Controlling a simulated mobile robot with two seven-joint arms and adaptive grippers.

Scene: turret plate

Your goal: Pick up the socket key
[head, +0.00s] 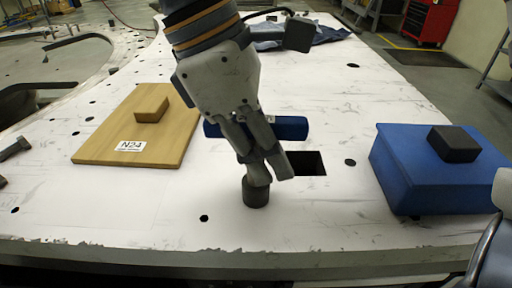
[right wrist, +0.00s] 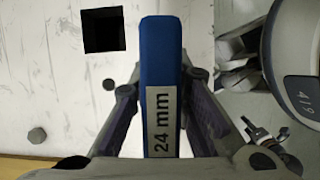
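The socket key is a blue bar-shaped handle (head: 290,128) seen behind my right gripper (head: 267,178) in the head view. A dark round socket end (head: 256,194) shows just below the fingertips, at the white plate; the stem between is hidden. In the right wrist view, the blue handle (right wrist: 160,55) runs lengthwise between the fingers of my right gripper (right wrist: 167,78) and carries a white "24 mm" label (right wrist: 162,122). The fingers press close on both sides of the handle. Whether the socket touches the plate is unclear. My left gripper is not in view.
The white plate (head: 330,220) has a square hole (head: 306,163) right of my gripper. A wooden board (head: 105,145) labelled N24, with a small block (head: 151,108), lies left. A blue box (head: 425,175) with a dark block (head: 454,143) stands right. The front middle is clear.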

